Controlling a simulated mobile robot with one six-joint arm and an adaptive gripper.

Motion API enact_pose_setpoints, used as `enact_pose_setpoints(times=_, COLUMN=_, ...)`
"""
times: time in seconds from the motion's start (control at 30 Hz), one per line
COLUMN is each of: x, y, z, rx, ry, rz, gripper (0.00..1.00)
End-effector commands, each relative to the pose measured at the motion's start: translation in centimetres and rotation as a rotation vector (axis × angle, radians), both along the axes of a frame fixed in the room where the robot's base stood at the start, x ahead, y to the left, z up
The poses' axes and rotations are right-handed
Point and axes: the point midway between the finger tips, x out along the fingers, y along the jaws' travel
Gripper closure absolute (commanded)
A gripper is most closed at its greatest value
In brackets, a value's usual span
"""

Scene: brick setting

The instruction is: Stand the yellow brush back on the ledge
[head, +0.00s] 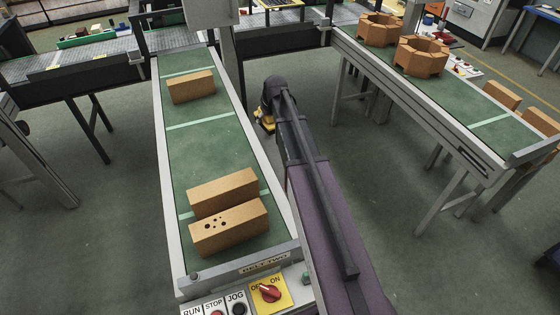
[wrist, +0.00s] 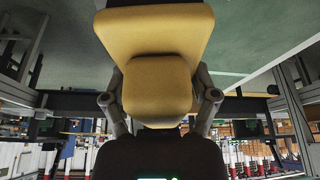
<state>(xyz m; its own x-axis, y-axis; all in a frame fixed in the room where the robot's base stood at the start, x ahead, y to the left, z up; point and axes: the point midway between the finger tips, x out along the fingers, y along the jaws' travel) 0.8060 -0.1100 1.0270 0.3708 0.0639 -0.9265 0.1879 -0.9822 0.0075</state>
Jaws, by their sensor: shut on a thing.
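The yellow brush (wrist: 160,90) fills the middle of the wrist view, with a wide block towards the top and a smaller rounded block in front of it. My gripper (wrist: 160,100) has one finger on each side of the smaller block and is shut on it. In the head view a small part of the yellow brush (head: 264,121) shows past the end of my arm, just right of the left belt, with floor behind it. My arm hides most of the gripper there. I cannot make out for sure which surface is the ledge.
The left green belt (head: 205,140) carries a far brick (head: 191,86), a near plain brick (head: 222,190) and a brick with holes (head: 229,228). A control panel (head: 262,293) is at its near end. The right belt (head: 455,100) carries ring-shaped bricks (head: 420,57). Floor lies between the belts.

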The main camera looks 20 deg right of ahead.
Motion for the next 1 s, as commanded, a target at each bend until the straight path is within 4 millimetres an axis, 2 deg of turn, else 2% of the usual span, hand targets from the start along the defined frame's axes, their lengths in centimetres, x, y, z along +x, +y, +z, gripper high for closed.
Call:
enact_pose_setpoints(times=0.03, x=-1.0, y=-0.5, z=-1.4, rx=0.000, ry=0.000, rz=-0.010, gripper=0.62)
enact_pose_setpoints(times=0.6, x=-10.8, y=-6.0, z=-10.9, rx=0.000, ry=0.000, rz=-0.134, gripper=0.62)
enact_pose_setpoints(times=0.8, x=-13.8, y=-7.4, z=-13.5, rx=0.000, ry=0.000, rz=-0.170, gripper=0.62)
enact_pose_setpoints(times=1.0, x=-15.3, y=-8.1, z=-14.7, rx=0.001, ry=0.000, rz=-0.191, gripper=0.62)
